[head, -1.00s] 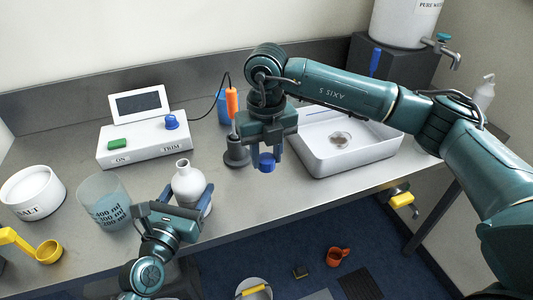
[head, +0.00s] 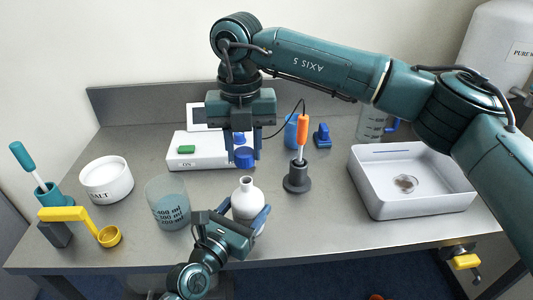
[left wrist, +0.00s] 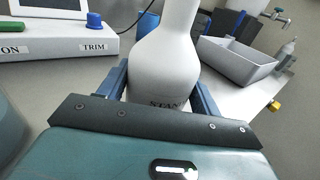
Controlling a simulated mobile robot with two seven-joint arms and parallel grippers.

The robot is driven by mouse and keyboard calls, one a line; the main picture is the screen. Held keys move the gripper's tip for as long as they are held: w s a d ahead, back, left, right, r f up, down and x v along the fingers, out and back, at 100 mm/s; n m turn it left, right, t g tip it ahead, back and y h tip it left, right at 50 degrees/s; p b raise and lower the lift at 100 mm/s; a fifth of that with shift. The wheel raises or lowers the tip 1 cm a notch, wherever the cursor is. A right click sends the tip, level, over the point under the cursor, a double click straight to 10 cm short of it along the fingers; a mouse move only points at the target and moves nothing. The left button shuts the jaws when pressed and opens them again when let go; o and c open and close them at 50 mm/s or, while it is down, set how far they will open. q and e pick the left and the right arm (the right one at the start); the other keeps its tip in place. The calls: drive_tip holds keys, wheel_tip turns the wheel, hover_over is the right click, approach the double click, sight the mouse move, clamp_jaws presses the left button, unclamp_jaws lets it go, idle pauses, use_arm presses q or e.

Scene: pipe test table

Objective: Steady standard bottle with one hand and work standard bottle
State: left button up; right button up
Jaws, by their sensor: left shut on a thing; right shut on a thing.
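The standard bottle (head: 247,197) is white with a narrow open neck and stands upright near the table's front edge. My left gripper (head: 246,217) is shut on its body. In the left wrist view the bottle (left wrist: 163,65) rises between the fingers, with part of a printed label showing low down and its top out of frame. My right gripper (head: 243,152) is shut on a blue cap (head: 244,160), pointing down. In the head view the cap appears just above the bottle's mouth, apart from it; the exact distance is unclear.
A beaker (head: 168,205) stands close left of the bottle. A stand with an orange-handled tool (head: 298,180) is at its right. A white tray (head: 370,190) stands right, a salt bowl (head: 106,182) left.

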sight(246, 180)
drive_tip(key=shift+f, duration=2.05)
drive_tip(key=shift+f, duration=1.15)
idle(1.7)
drive_tip(key=o, duration=0.5)
drive_tip(key=shift+c, duration=0.2)
drive_tip(key=c, duration=0.6)
drive_tip(key=shift+o, duration=0.2)
drive_tip(key=m, duration=0.3)
drive_tip(key=shift+m, duration=0.8)
drive_tip(key=m, duration=0.3)
drive_tip(key=shift+m, duration=0.8)
